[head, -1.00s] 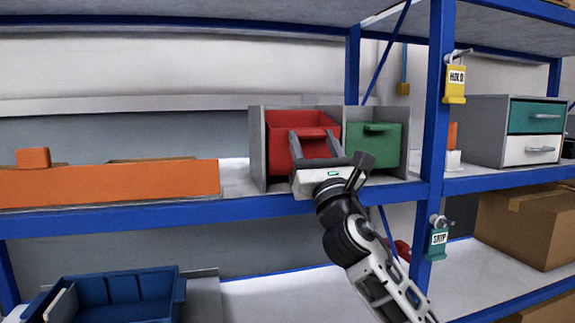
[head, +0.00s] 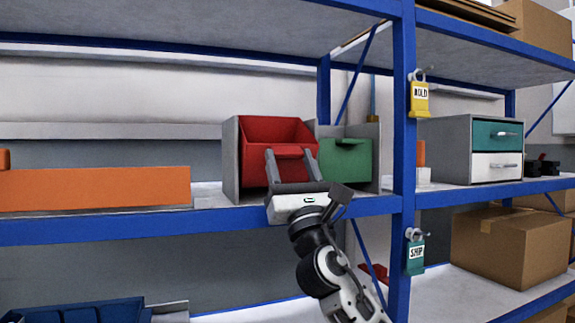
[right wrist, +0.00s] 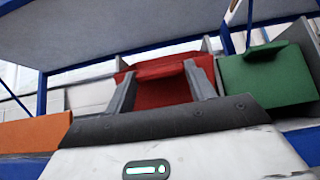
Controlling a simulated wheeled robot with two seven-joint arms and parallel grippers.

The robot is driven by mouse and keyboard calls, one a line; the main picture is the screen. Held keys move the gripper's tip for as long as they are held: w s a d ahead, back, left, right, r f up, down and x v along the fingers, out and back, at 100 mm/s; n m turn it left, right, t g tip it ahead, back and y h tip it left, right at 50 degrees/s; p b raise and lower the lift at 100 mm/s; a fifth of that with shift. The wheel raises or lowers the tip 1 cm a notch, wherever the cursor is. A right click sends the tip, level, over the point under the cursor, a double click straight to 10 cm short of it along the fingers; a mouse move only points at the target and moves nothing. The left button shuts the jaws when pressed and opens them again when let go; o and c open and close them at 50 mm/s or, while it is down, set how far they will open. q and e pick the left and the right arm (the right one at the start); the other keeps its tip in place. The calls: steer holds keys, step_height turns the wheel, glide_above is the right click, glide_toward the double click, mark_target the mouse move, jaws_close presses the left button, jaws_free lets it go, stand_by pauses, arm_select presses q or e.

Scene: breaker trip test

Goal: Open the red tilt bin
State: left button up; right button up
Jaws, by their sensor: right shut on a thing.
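The red tilt bin (head: 276,130) sits in a grey housing on the middle shelf. Its top leans out toward me, and part of its inside shows. My right gripper (head: 289,153) is at the bin's front, with its two fingers around the handle lip, shut on it. My left gripper is in neither view.
A green bin (head: 345,162) is closed, right beside the red one. A blue post (head: 403,150) with hanging tags stands further right. An orange box (head: 95,188) lies left on the same shelf. Bare shelf shows between it and the housing.

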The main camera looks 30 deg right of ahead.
steer(key=shift+w+f, duration=0.1)
steer(key=shift+f, duration=0.2)
steer(key=o, duration=1.4)
steer(key=shift+r, duration=0.1)
arm_select(q)
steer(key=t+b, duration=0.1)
steer(key=b, duration=0.1)
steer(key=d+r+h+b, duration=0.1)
steer(key=b, duration=0.1)
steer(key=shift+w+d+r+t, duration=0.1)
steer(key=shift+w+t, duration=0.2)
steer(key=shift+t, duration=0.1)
arm_select(e)
steer(key=v, duration=1.6)
steer(key=shift+r, duration=0.1)
